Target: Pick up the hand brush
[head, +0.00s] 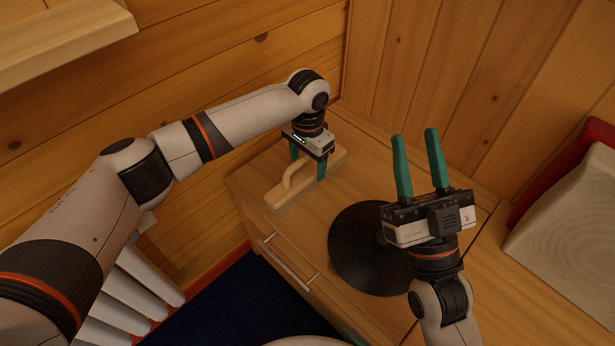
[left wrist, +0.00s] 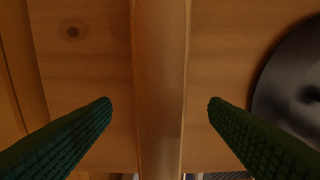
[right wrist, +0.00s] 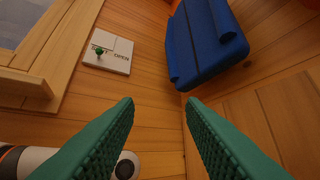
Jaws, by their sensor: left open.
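The hand brush (head: 281,198) is a pale wooden block with a raised loop handle, lying on the wooden cabinet top near the back corner. My left gripper (head: 307,169) points down over the brush, with its green fingers open on either side of it. In the left wrist view the brush (left wrist: 160,90) runs as a long strip between the two fingertips, with a gap on each side. The far part of the brush is partly hidden by the gripper in the head view. My right gripper (head: 419,165) is open, empty and pointing up, away from the brush.
A black round disc (head: 360,262) lies on the cabinet top, right of the brush. Log walls (head: 440,70) stand close behind. The drawer handle (head: 288,265) is on the cabinet's front. The right wrist view shows a blue object (right wrist: 205,40) and an OPEN sign (right wrist: 108,52).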

